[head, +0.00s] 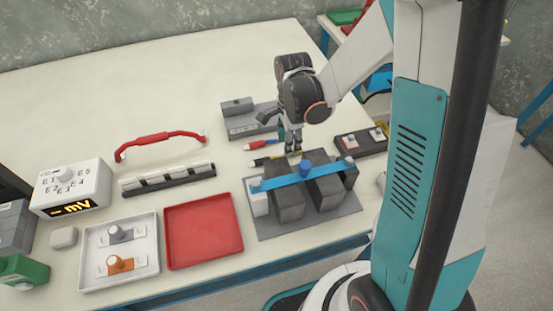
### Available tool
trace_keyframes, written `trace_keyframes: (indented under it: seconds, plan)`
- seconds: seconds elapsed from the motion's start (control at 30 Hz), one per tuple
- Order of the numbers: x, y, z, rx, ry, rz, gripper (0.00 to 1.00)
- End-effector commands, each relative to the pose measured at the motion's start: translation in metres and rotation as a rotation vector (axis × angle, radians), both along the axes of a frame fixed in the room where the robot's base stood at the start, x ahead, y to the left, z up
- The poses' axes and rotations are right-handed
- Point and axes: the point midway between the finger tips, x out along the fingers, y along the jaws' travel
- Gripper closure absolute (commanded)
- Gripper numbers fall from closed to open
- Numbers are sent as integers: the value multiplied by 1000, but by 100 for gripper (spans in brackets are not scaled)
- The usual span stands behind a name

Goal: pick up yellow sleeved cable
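A thin cable with a yellow sleeve (270,158) and a dark end lies on the table, just behind the grey plate with the dark battery blocks. Its right part is hidden by my gripper or hard to make out. My gripper (292,149) points down over the cable's right part, its fingertips close to the table. The fingers are too small to tell whether they are apart or closed, or whether they touch the cable.
A blue bar (322,169) lies across the dark blocks just in front of my gripper. A red-ended lead (254,147) lies behind the cable, with a grey block (240,128) behind it. A dark tray (349,146) stands to the right. The table's back left is clear.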

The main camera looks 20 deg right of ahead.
Motion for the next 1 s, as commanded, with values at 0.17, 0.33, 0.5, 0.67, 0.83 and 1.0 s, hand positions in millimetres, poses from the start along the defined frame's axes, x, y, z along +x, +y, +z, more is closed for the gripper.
trace_keyframes:
  seconds: [0.17, 0.33, 0.5, 0.67, 0.83, 1.0]
  plan:
    - [1, -2, -25, 0, 0, 0, 62]
    - [1, -2, -47, -1, -1, 0, 62]
    - [1, -2, -48, -1, -2, 0, 62]
    - [1, -2, -47, -1, -2, 0, 78]
    - [1, -2, -47, -1, -2, 0, 100]
    - [1, -2, -47, -1, -2, 0, 100]
